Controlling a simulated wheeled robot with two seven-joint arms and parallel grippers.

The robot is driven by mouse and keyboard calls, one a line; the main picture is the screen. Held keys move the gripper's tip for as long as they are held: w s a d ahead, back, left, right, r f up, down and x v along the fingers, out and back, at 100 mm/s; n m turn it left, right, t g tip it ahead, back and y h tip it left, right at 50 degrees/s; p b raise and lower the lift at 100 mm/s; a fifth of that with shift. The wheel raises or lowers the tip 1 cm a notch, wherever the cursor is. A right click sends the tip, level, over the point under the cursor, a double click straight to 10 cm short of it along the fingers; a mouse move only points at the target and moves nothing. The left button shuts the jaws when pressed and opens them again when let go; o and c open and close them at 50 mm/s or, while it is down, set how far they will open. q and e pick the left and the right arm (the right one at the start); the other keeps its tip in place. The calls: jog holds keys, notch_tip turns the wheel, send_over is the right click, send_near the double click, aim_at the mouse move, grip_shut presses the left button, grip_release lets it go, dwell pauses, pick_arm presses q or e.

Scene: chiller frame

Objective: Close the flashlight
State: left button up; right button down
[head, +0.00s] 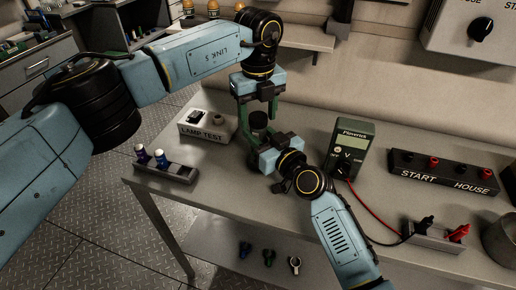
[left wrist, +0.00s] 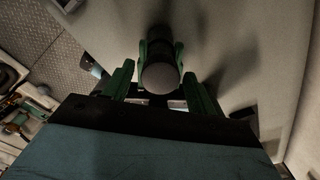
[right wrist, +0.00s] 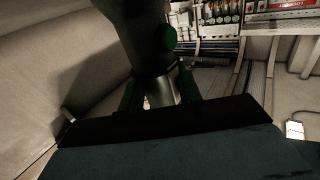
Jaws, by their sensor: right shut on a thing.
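The flashlight (head: 258,120) is a dark upright cylinder above the table. Its round grey end (left wrist: 159,77) faces the camera in the left wrist view. My left gripper (head: 259,108) points down from above, its green fingers apart on either side of the flashlight's upper part; any contact is hard to judge. My right gripper (head: 257,142) comes in from the front and is shut on the flashlight's lower part. In the right wrist view, a silvery section (right wrist: 161,92) sits between the right fingers, below a wide black section (right wrist: 140,40). Whether the flashlight touches the table is hidden.
The lamp test box (head: 207,125) stands left of the grippers. A rack (head: 165,171) with two small bottles is at the table's left edge. A multimeter (head: 350,147) and a start/house terminal block (head: 443,172) stand to the right.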

pick_arm(q)
jog(key=c, duration=0.9)
jog(key=m, duration=0.3)
jog(key=shift+m, duration=0.3)
jog(key=shift+c, duration=0.2)
jog(key=m, duration=0.5)
jog(key=shift+m, duration=0.3)
pick_arm(e)
jog(key=shift+f, duration=0.1)
pick_arm(q)
jog(key=m, duration=0.3)
jog(key=shift+m, duration=0.4)
jog(key=m, duration=0.4)
jog(key=shift+m, duration=0.4)
jog(key=o, duration=1.1)
jog(key=shift+r, duration=2.25)
